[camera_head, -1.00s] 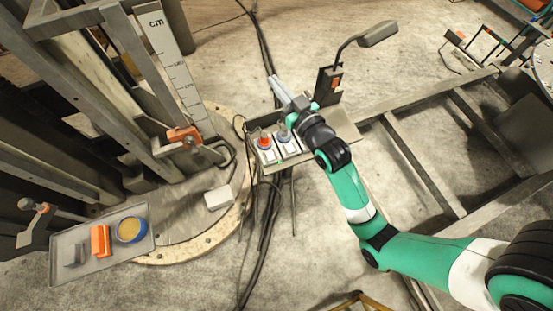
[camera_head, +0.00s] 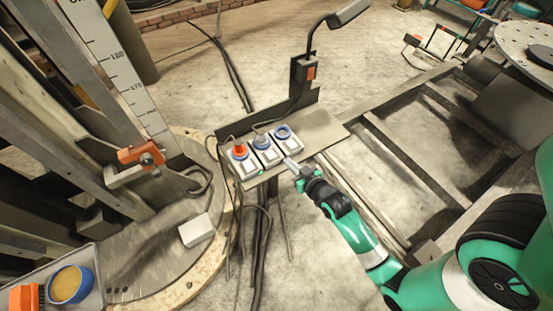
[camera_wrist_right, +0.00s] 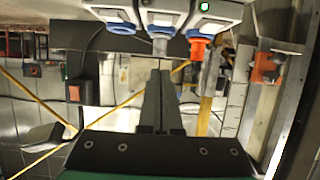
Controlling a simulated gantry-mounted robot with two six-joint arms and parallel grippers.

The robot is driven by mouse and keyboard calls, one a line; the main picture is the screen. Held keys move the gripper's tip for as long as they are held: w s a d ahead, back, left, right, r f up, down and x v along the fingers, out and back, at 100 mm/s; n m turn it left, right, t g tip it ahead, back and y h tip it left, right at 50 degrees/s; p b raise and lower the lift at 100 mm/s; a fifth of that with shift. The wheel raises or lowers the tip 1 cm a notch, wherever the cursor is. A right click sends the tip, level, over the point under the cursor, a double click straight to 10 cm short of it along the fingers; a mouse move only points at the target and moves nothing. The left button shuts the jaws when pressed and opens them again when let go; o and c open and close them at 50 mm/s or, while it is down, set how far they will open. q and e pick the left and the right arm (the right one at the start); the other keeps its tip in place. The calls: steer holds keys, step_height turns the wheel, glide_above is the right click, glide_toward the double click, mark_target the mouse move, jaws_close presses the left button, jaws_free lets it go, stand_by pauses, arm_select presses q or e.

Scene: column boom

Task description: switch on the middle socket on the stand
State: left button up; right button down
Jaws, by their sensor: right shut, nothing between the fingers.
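The stand (camera_head: 325,128) holds three white sockets with blue rings in a row. The middle socket (camera_head: 269,154) has a grey plug in it and also shows in the wrist view (camera_wrist_right: 160,18). The left socket (camera_head: 249,170) has an orange-red plug (camera_head: 239,150); the right socket (camera_head: 293,147) is empty. A small green light (camera_head: 261,173) shows near the front edge. Whether each switch is pressed is too small to tell. My right gripper (camera_head: 290,164) is shut and empty, just in front of the sockets; its fingers (camera_wrist_right: 159,80) are together below the middle socket in the wrist view.
A lamp (camera_head: 348,14) on a bent arm rises behind the stand. Cables hang beneath it. A metal frame (camera_head: 400,160) lies to the right. A white box (camera_head: 196,230) and a tray (camera_head: 98,272) are at the left.

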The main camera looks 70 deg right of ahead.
steer(key=b, duration=0.6)
glide_above(271, 154)
steer(key=s+a, duration=0.2)
steer(key=s, duration=0.1)
step_height(271, 154, down, 4)
step_height(271, 154, down, 3)
steer(key=shift+s+a+f+b, duration=0.1)
steer(key=shift+a+f+b, duration=0.05)
steer(key=shift+b, duration=0.65)
steer(key=shift+s+f, duration=0.1)
steer(key=shift+f, duration=0.05)
steer(key=shift+a+f, duration=0.1)
steer(key=shift+f, duration=0.35)
steer(key=shift+r, duration=0.1)
